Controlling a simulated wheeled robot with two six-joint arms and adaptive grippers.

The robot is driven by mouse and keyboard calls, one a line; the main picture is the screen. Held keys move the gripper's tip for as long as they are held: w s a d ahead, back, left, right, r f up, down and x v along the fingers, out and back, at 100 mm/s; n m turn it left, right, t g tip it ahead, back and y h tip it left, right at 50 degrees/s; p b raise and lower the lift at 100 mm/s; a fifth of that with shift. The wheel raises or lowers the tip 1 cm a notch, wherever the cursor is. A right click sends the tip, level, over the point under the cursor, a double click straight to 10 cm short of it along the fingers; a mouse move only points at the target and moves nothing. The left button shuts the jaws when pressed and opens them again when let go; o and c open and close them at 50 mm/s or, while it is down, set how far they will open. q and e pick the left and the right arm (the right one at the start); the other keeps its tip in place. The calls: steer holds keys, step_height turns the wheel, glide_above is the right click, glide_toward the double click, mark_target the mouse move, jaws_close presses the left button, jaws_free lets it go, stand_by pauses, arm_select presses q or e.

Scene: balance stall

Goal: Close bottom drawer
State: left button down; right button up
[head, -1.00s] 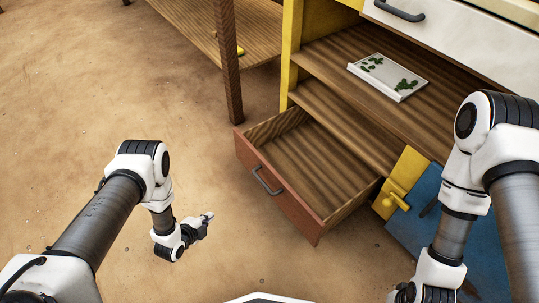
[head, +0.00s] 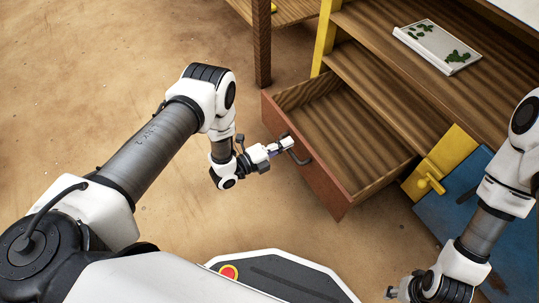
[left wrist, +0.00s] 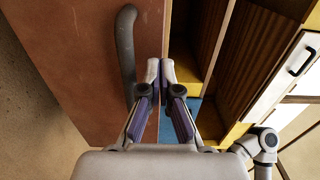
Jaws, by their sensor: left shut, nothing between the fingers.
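The bottom drawer (head: 345,120) stands pulled out and empty. Its reddish-brown front (head: 300,160) bears a dark grey bar handle (head: 300,151), which also shows in the left wrist view (left wrist: 127,50). My left gripper (head: 288,144) is at the drawer front, close to the handle. In the left wrist view its fingertips (left wrist: 165,70) are together with nothing between them, just right of the handle. I cannot tell whether they touch the drawer. My right gripper (head: 400,293) is low at the bottom edge, partly cut off, and its jaws are unclear.
Right of the drawer are a yellow panel with a knob (head: 440,160) and a blue panel (head: 455,200). The sandy floor left of the drawer is clear.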

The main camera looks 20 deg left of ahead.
arm_select(q)
steer(key=shift+x, duration=0.9)
arm_select(e)
steer(key=shift+f, duration=0.5)
arm_select(q)
steer(key=shift+w+d, duration=0.1)
